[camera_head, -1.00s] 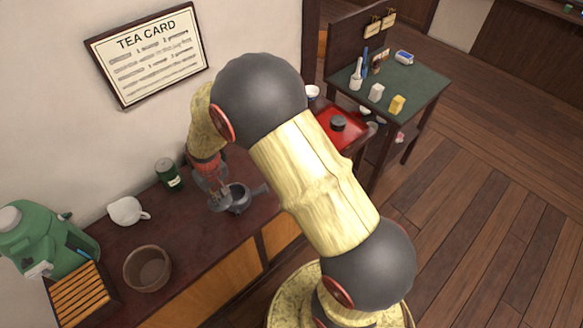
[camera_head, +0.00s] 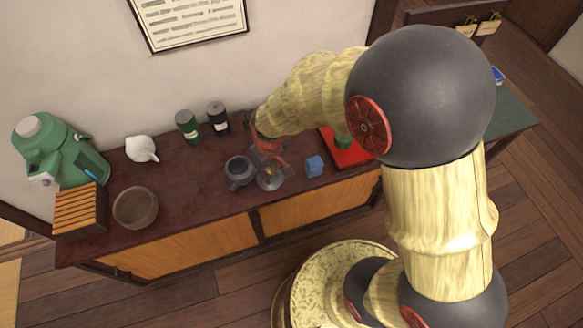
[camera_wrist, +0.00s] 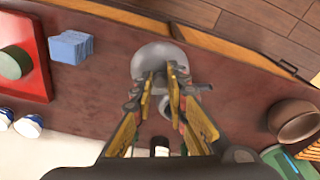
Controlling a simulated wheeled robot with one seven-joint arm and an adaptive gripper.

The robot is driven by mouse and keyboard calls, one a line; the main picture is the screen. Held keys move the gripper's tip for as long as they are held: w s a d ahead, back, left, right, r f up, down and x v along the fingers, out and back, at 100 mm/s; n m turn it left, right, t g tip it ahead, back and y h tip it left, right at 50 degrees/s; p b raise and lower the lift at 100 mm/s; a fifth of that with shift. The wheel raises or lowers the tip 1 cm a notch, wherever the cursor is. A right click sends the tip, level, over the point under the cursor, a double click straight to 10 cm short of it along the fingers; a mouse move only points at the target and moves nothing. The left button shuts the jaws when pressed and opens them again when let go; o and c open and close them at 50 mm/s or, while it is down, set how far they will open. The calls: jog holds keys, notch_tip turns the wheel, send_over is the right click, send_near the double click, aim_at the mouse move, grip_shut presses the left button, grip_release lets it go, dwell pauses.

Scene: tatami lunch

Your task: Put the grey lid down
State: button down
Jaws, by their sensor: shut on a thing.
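The grey lid (camera_head: 270,181) is a round, domed disc, held low over the dark red-brown counter (camera_head: 195,190). It also shows large in the wrist view (camera_wrist: 154,57). My gripper (camera_head: 268,166) is shut on it, and in the wrist view its yellow fingers (camera_wrist: 160,90) come together at the lid. I cannot tell whether the lid touches the counter. The dark grey pot (camera_head: 238,171) stands just left of the lid in the head view. In the wrist view the pot is mostly hidden behind the fingers.
A blue block (camera_head: 314,166) stands right of the lid, before a red tray (camera_head: 350,157) holding a green thing. Two canisters (camera_head: 189,126) (camera_head: 217,118) stand behind. A brown bowl (camera_head: 135,207) and white pitcher (camera_head: 141,149) are left. The counter's front edge is close.

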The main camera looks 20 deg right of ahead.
jog(key=w+d+f+b, duration=0.1)
jog(key=w+d+f, duration=0.1)
jog(key=d, duration=0.1)
jog(key=w+d+f+b, duration=0.1)
jog(key=w+d+f, duration=0.1)
jog(key=d+f, duration=0.1)
jog(key=w+d+f+b, duration=0.1)
jog(key=w+d+f, duration=0.2)
jog(key=shift+f+b, duration=0.2)
jog(key=shift+b, duration=0.2)
jog(key=shift+w+d+f, duration=0.1)
jog(key=shift+f, duration=0.15)
notch_tip(320, 180, down, 4)
jog(key=shift+w+d+r+b, duration=0.1)
jog(key=shift+r+b, duration=0.15)
jog(key=shift+b, duration=0.75)
jog(key=shift+r, duration=0.1)
